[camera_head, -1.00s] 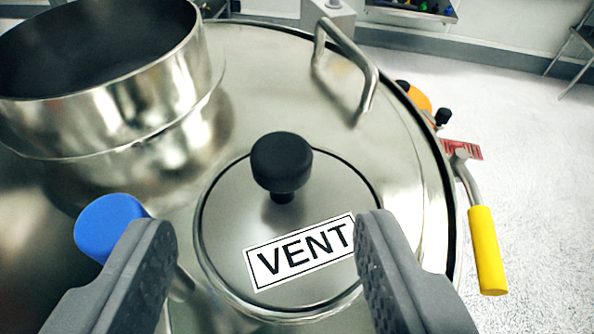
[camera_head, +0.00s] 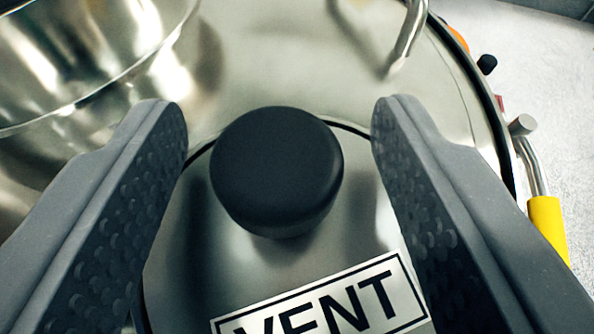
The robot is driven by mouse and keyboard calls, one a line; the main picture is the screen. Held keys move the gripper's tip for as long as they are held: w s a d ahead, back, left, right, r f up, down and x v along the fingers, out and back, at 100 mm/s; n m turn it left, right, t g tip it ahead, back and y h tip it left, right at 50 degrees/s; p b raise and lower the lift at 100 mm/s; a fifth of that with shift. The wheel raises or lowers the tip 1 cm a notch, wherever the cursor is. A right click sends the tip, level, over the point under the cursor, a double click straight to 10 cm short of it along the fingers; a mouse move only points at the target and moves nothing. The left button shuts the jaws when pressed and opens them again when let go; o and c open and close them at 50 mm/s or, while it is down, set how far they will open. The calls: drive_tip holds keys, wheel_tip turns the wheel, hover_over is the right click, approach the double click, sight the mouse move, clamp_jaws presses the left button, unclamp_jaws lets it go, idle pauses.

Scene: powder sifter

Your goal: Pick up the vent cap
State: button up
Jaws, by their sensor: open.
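The vent cap (camera_head: 210,275) is a round steel lid with a white VENT label (camera_head: 330,305) and a black knob (camera_head: 277,170) on top. It sits on the sifter's steel top, and its lower part is cut off by the frame edge. My gripper (camera_head: 280,112) is open, with one grey finger on each side of the knob. Gaps show between the knob and both fingers, and nothing is held. The fingers cover parts of the cap's left and right edges.
A steel cylinder (camera_head: 70,60) rises from the sifter top (camera_head: 290,60) at upper left. A bent metal handle (camera_head: 408,38) stands at upper right. Beyond the sifter's dark rim, a yellow-gripped lever (camera_head: 547,225) sticks out at right, with pale floor (camera_head: 540,90) behind it.

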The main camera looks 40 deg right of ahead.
clamp_jaws()
idle(0.3)
